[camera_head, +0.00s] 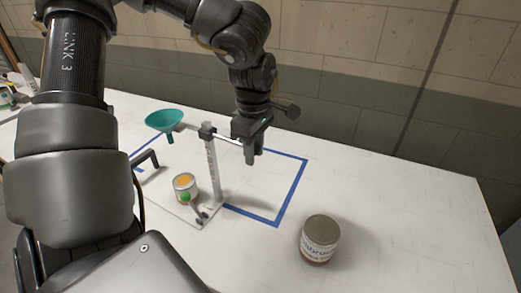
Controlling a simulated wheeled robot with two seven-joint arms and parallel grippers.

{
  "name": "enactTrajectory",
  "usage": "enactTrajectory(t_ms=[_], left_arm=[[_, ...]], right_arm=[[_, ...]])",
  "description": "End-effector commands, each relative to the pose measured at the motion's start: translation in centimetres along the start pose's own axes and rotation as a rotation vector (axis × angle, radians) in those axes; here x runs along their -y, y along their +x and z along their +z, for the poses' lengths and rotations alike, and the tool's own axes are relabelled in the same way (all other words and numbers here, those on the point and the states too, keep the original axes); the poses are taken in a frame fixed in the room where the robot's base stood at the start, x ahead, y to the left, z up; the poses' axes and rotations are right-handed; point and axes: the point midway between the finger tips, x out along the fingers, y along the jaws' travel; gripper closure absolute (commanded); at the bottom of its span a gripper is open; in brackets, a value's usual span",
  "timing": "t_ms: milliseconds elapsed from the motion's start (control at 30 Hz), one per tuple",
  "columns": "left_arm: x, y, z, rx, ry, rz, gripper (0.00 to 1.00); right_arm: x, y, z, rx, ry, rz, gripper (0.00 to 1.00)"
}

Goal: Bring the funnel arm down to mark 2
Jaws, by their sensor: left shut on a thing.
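The teal funnel (163,121) hangs at the left end of the funnel arm (228,140), high on the pale upright post (212,175). A dark clamp (207,131) joins the arm to the post near its top. The marks on the post are too small to read. My left gripper (253,157) is right of the post, fingers pointing down, shut on the right end of the funnel arm. My right gripper does not show.
Blue tape (290,190) outlines the work area. A labelled jar (320,240) stands front right; the table right of it is clear.

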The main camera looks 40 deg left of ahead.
Motion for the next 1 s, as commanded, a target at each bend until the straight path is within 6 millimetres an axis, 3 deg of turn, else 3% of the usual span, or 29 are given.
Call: enactTrajectory(t_ms=[1000], left_arm=[[0.0,2.0,0.0,-0.001,0.000,-0.001,0.99]], right_arm=[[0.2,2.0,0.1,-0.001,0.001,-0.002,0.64]])
